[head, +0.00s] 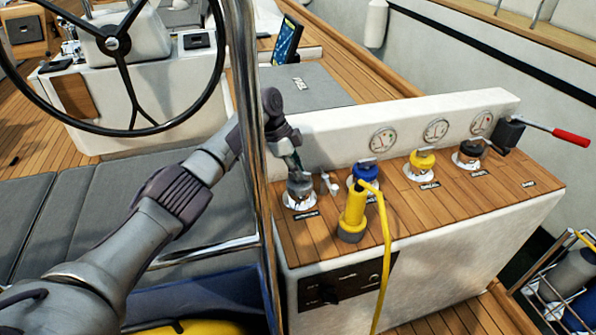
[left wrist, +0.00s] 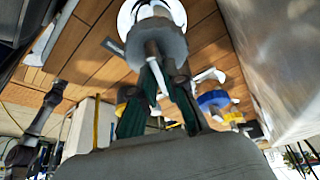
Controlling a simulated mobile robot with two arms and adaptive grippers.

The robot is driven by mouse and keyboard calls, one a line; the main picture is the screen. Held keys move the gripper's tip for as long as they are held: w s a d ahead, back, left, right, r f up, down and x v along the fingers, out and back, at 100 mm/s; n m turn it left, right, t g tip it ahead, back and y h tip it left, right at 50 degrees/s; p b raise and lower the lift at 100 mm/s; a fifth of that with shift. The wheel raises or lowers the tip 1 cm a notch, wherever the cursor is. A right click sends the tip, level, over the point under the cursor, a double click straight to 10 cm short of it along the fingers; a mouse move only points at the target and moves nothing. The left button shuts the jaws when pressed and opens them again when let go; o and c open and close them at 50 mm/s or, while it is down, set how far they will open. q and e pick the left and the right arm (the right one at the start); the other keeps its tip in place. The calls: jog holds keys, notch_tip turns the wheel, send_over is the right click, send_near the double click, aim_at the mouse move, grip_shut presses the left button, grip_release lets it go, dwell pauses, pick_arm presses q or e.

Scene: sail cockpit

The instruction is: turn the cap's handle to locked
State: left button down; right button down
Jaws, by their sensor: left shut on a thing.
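A grey cap (head: 299,187) sits on a white round flange at the left end of the wooden console top. My left gripper (head: 291,163) comes down on it from above and is shut on its handle. In the left wrist view, the gripper's green-lined fingers (left wrist: 164,72) close around the grey handle post (left wrist: 152,48) of the grey cap (left wrist: 160,38). The fingers partly hide the handle, and I cannot read its locked mark. My right gripper is in neither view.
Blue (head: 364,174), yellow (head: 422,161) and black (head: 469,152) caps stand rightward along the console (head: 400,195). A yellow plug (head: 352,212) with a trailing cable stands in front. A red-handled lever (head: 570,137) sticks out right. A steel post (head: 255,150) rises close beside my left arm.

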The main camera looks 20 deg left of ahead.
pick_arm(q)
jog(key=c, duration=1.2)
grip_release()
jog(key=v, duration=1.2)
jog(key=shift+r, duration=0.15)
